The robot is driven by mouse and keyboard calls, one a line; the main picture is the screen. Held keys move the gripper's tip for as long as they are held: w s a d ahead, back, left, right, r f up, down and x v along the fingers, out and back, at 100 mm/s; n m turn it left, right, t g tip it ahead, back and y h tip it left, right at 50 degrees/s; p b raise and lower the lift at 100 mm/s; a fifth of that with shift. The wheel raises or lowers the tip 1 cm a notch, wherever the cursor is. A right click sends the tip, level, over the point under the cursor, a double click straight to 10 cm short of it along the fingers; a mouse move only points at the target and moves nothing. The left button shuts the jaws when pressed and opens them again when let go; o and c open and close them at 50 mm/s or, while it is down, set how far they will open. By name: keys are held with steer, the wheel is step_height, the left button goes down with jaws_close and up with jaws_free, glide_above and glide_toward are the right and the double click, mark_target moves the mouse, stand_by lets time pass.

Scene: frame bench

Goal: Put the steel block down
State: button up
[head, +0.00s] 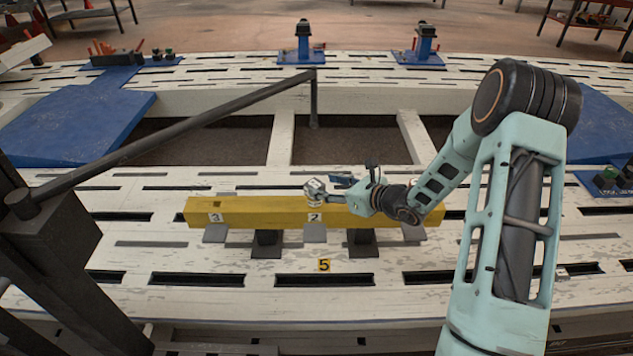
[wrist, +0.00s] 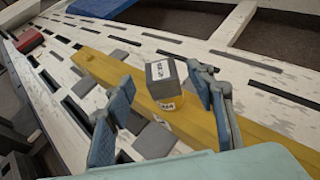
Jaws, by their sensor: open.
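The steel block (wrist: 163,78), grey with a white printed label on its side, stands upright on the yellow beam (wrist: 92,62) in the wrist view. In the head view the block (head: 314,190) is a small silvery shape on top of the beam (head: 270,208), above the tag marked 2. My gripper (wrist: 160,88) is open, with its blue-grey fingers on either side of the block and visible gaps to it. In the head view my gripper (head: 336,190) reaches in from the right. The lower part of the block's far side is hidden.
Grey and dark supports (head: 361,243) stand under the beam on the slotted white bench (head: 190,285). A yellow tag 5 (head: 323,265) lies in front. A dark diagonal bar (head: 200,120) crosses the left side. Blue fixtures (head: 302,45) stand at the back.

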steer(key=p+v, duration=0.1)
steer(key=v, duration=0.6)
